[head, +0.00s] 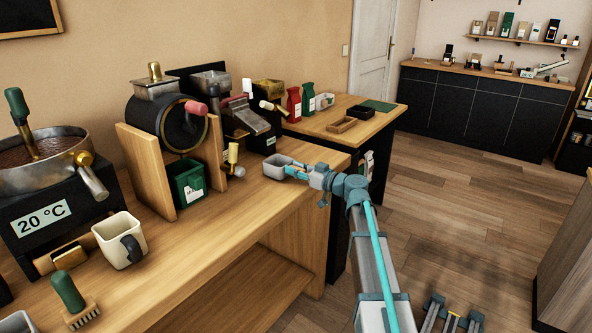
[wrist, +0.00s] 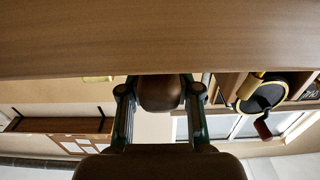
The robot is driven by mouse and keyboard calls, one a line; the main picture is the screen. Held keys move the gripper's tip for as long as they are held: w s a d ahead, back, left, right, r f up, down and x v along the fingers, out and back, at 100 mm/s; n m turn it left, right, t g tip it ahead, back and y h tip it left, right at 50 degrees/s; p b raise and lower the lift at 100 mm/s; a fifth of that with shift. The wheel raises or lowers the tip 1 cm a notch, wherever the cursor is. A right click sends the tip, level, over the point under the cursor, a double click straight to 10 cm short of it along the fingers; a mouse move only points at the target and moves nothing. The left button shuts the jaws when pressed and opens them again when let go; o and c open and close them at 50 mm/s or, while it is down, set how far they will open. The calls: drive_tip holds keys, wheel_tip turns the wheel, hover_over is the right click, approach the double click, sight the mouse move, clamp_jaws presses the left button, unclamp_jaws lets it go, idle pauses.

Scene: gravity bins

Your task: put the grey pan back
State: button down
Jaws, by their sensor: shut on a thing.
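The grey pan (head: 277,167), a small open-topped tray, is at the right end of the wooden bench in the head view. My gripper (head: 301,174) reaches in from the right and is shut on the pan's right side. The pan looks level; I cannot tell whether it touches the bench top or hangs just above it. In the wrist view, my gripper's two fingers (wrist: 160,105) stand on either side of a rounded brown shape (wrist: 160,92), dark in this light. The fingertips' exact contact is hidden.
A black machine with a grey chute (head: 247,117) stands behind the pan. A green bin (head: 187,183), a drum roaster (head: 168,118) and a white mug (head: 118,240) are farther left on the bench (head: 215,220). A second table (head: 340,130) stands behind.

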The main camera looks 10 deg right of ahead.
drive_tip(key=shift+f+b, duration=0.4)
drive_tip(key=c, duration=0.7)
unclamp_jaws()
drive_tip(key=v, duration=1.2)
drive_tip(key=shift+d, duration=0.1)
